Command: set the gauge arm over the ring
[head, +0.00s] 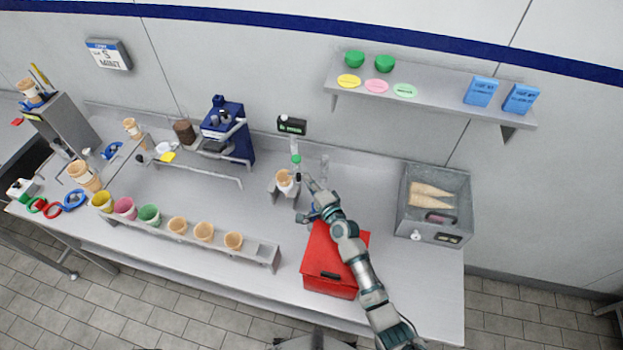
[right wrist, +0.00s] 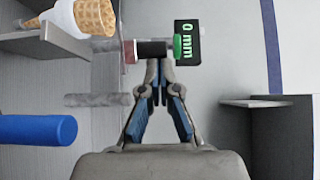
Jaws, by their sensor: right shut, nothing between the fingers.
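The gauge has a black display reading 0 mm (right wrist: 193,30), and it stands at the back of the counter in the head view (head: 291,125). Its arm carries a green knob (head: 296,160) and a black part (right wrist: 151,48). Beside it a cone in a white sleeve (head: 285,181) stands in a small grey holder; it also shows in the right wrist view (right wrist: 85,17). I cannot make out the ring clearly at the holder. My right gripper (head: 308,184) is shut and empty, its fingertips (right wrist: 157,76) close to the black part; contact is unclear. My left gripper is not in view.
A red box (head: 321,283) lies under my right arm. A grey bin with cones (head: 408,216) stands to the right, a rack with cups and cones (head: 262,255) to the front left, and a blue machine (head: 236,142) behind. A shelf (head: 440,96) hangs above.

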